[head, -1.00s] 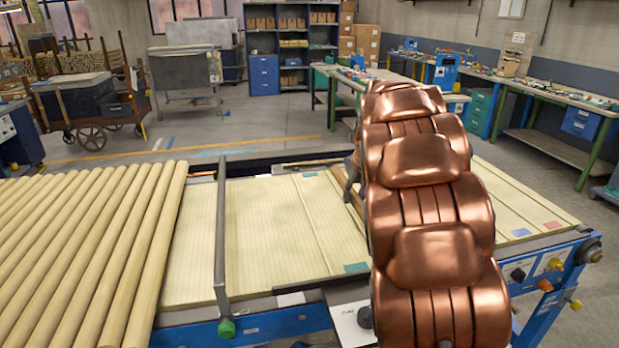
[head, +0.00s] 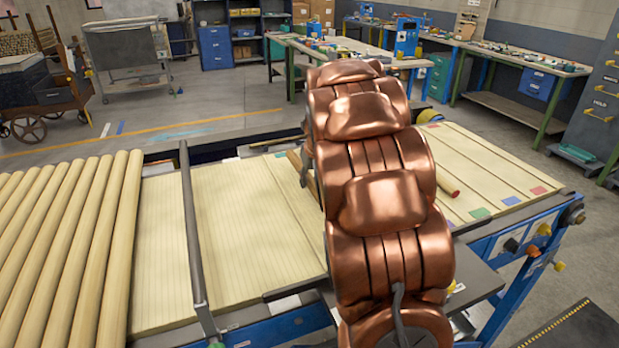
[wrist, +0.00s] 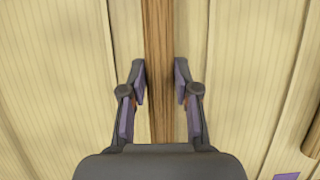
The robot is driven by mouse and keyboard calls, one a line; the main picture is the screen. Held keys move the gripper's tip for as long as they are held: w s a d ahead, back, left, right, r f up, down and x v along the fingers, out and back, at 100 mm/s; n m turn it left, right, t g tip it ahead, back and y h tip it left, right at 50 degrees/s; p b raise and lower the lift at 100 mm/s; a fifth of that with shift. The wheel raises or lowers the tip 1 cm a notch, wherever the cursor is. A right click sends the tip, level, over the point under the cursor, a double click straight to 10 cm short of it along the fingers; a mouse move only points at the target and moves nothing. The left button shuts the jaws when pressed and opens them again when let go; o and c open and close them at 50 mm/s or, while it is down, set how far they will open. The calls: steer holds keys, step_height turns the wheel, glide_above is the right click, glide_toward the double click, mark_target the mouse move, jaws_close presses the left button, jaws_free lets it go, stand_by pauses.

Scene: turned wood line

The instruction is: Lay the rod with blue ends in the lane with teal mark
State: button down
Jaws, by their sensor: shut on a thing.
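In the wrist view, my gripper (wrist: 160,85) is shut on a brown wooden rod (wrist: 159,40) running lengthwise between its two fingers. Neither end of this rod shows there, so its end colour cannot be told. In the head view, a short piece of the rod (head: 295,160) shows left of my copper arm, which hides the rest and most of my gripper. A teal mark (head: 281,154) lies at the far end of a lane, just left of that piece. My arm covers the near end of that lane.
Another rod (head: 449,190) with a reddish end lies right of my arm. Green (head: 480,212), blue (head: 511,201) and red (head: 539,190) marks sit at near lane ends. A dark bar (head: 195,240) crosses the pale bed; several thick poles (head: 70,240) lie left.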

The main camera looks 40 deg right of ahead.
steer(key=shift+f+b, duration=0.55)
steer(key=shift+f, duration=0.15)
steer(key=shift+f+p, duration=0.3)
steer(key=shift+f, duration=0.25)
steer(key=c, duration=0.8)
jaws_free()
steer(key=shift+o, duration=0.2)
steer(key=v, duration=1.2)
